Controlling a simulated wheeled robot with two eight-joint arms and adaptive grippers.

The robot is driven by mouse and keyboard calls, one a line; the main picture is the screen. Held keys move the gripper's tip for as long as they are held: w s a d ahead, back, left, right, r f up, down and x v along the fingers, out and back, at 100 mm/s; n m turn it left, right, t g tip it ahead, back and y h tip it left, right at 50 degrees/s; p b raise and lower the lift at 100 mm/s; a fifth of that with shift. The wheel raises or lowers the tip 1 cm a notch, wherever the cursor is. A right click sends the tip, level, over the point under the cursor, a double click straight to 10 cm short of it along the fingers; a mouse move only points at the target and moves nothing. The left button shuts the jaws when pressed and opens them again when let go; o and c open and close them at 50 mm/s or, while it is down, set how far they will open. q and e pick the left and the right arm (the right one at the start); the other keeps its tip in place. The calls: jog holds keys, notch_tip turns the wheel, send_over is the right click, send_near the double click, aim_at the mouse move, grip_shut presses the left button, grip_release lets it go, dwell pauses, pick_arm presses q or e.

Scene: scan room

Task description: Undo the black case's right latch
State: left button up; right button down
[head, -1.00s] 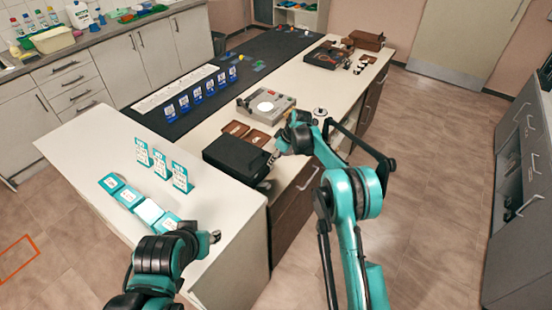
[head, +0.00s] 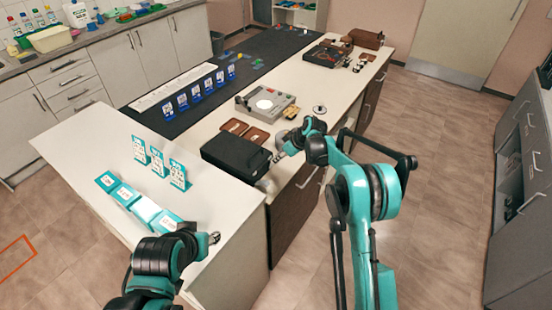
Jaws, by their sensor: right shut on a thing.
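The black case (head: 236,150) lies closed on the white counter in the head view. My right gripper (head: 276,157) is at the case's right-hand side, at the end near the counter's edge, and is shut on what appears to be the right latch. The latch itself is too small and too covered by the fingers to make out. My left gripper (head: 212,239) is low in the view, over the front of the counter near the teal cards, away from the case. Its fingers are too small to tell whether they are open.
Blue holders (head: 195,93) stand on the dark mat. Floor right of the counter (head: 440,150) is clear.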

jog(key=d+f+t+y+b, duration=0.1)
jog(key=y+b, duration=0.1)
jog(key=b, duration=0.1)
jog(key=s+d+f+t+y+b, duration=0.1)
jog(key=f+y+b, duration=0.1)
jog(key=b, duration=0.1)
jog(key=s+d+f+t+y+b, duration=0.1)
jog(key=t+y+b, duration=0.1)
jog(key=b, duration=0.2)
jog(key=shift+s+d+f, duration=0.15)
jog(key=shift+d+f, duration=0.1)
jog(key=shift+d, duration=0.05)
jog(key=shift+s+d+f+t+y+b, duration=0.15)
jog(key=shift+f+t+y+b, duration=0.15)
jog(key=shift+t+y+b, duration=0.5)
jog(key=c, duration=1.4)
grip_release()
jog(key=shift+o, duration=0.2)
jog(key=v, duration=1.2)
